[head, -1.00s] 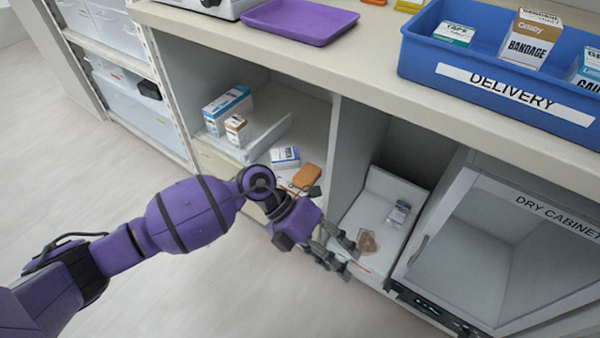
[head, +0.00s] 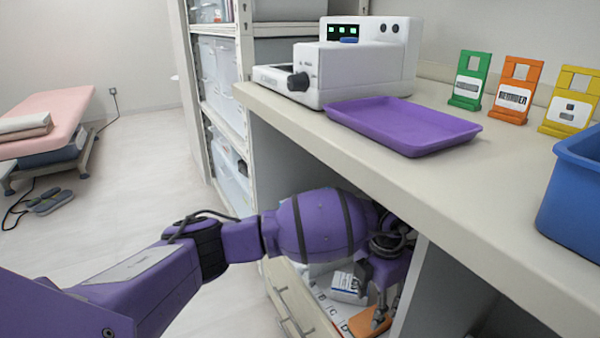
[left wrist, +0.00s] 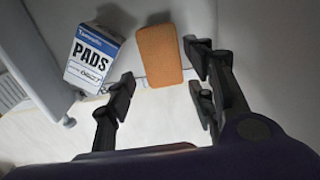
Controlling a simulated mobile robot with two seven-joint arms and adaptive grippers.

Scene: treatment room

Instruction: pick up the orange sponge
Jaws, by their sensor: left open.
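The orange sponge (left wrist: 160,55) lies flat on a pale shelf surface in the left wrist view, just beyond my left gripper's fingers. In the head view the sponge (head: 366,322) shows partly, low in the open cabinet under the counter, with the gripper in front of it. My left gripper (head: 375,303) reaches down into that cabinet, open and empty. In the left wrist view its fingers (left wrist: 163,95) are spread, with the sponge ahead between them and closer to the right finger. My right gripper is not in view.
A white and blue PADS box (left wrist: 95,58) stands left of the sponge. The counter (head: 300,130) overhangs my left arm. On it are a purple tray (head: 400,125), a white device (head: 365,65) and a blue bin (head: 575,195). A cabinet divider (head: 430,285) stands at the right.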

